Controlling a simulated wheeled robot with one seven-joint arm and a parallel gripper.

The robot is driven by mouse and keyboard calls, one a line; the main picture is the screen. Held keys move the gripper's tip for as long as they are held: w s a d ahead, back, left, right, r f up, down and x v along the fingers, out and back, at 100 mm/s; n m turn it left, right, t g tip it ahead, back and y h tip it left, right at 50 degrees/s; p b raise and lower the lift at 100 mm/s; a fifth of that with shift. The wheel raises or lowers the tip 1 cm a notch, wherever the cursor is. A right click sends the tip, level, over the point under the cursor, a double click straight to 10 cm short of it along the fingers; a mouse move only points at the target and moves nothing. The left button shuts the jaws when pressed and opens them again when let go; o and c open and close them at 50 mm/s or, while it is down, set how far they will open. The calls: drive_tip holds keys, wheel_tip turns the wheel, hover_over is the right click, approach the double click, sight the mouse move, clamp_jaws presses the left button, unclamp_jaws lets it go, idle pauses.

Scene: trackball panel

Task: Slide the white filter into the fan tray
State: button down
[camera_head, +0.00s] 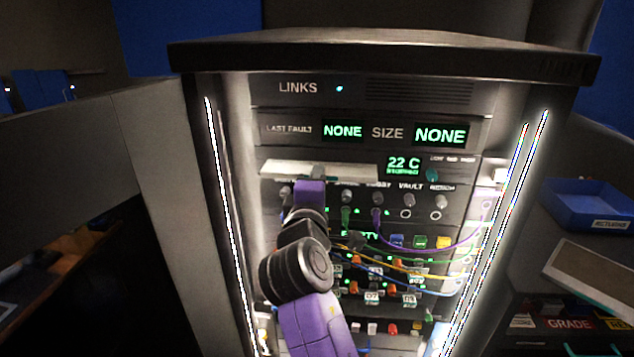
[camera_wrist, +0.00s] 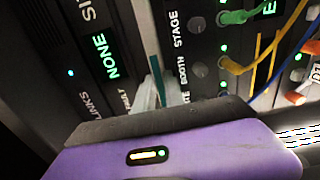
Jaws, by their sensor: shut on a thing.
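The white filter (camera_head: 345,170) is a flat pale slab lying level across the left part of the fan tray row (camera_head: 460,172), left of the 22 C display. My gripper (camera_head: 318,173) is shut on its near edge, reaching up from below. How deep the filter sits in the slot cannot be told. In the wrist view, the purple body of my gripper covers the lower part. Pale shapes (camera_wrist: 147,96) and a thin teal strip show beyond it, between the fault display and the knob row; fingers and filter are hard to tell apart there.
Knobs (camera_head: 440,201) and plugged purple, yellow and blue cables (camera_head: 430,250) lie just below the fan tray row. Bright light strips (camera_head: 225,220) edge the rack on both sides. A blue tray (camera_head: 625,227) and a pale framed panel (camera_head: 600,276) are at the right.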

drive_tip(key=shift+w, duration=0.8)
drive_tip(key=c, duration=1.3)
unclamp_jaws()
drive_tip(key=shift+c, duration=0.2)
drive_tip(key=s+b, duration=0.2)
drive_tip(key=s, duration=0.5)
drive_tip(key=shift+s, duration=0.4)
drive_tip(key=shift+a, duration=0.1)
